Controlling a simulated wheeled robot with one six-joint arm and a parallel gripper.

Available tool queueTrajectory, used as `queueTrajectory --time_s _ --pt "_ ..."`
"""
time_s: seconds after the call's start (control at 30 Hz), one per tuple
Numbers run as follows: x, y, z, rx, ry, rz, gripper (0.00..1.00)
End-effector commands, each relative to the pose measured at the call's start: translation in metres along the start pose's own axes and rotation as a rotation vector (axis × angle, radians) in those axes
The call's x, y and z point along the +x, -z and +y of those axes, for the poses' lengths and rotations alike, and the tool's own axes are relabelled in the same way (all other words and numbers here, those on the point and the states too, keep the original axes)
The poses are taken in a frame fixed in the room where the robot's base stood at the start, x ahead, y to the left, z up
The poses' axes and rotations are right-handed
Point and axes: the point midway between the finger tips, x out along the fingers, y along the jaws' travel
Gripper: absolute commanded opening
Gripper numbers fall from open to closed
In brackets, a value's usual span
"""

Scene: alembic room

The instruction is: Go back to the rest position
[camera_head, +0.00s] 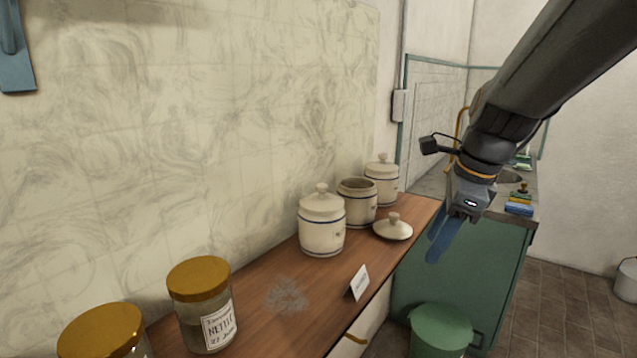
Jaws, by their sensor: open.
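My gripper (443,236) hangs at the right, in front of the green cabinet, with its blue fingers pointing down. It is open and I see nothing between its fingers. On the wooden counter (262,334) to its left stand several cream jars with blue bands. The nearest jar (321,225) and the far jar (382,178) have their lids on. The middle jar (357,203) is open. A loose lid (393,228) lies on the counter beside it, apart from my gripper.
Two glass jars with gold lids, one labelled (204,308) and one at the bottom edge (101,333), stand near left. A white card (358,283) and a grey powdery patch (287,295) are on the counter.

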Motion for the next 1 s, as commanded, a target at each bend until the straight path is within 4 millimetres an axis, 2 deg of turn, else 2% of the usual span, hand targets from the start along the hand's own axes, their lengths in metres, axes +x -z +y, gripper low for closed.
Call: queueTrajectory --time_s 0.17,0.4,0.6,0.7,0.8,1.0 --pt "0.034 0.009 0.027 -0.374 -0.036 0.046 0.41" --pt "0.083 0.027 0.075 -1.067 -0.120 0.091 0.41" --pt "0.112 0.039 0.112 -1.591 -0.196 0.087 0.41" --pt "0.121 0.043 0.124 -1.771 -0.222 0.078 0.41" --pt "0.125 0.045 0.131 -1.879 -0.237 0.070 0.41" --pt "0.127 0.047 0.134 -1.933 -0.244 0.067 0.41"
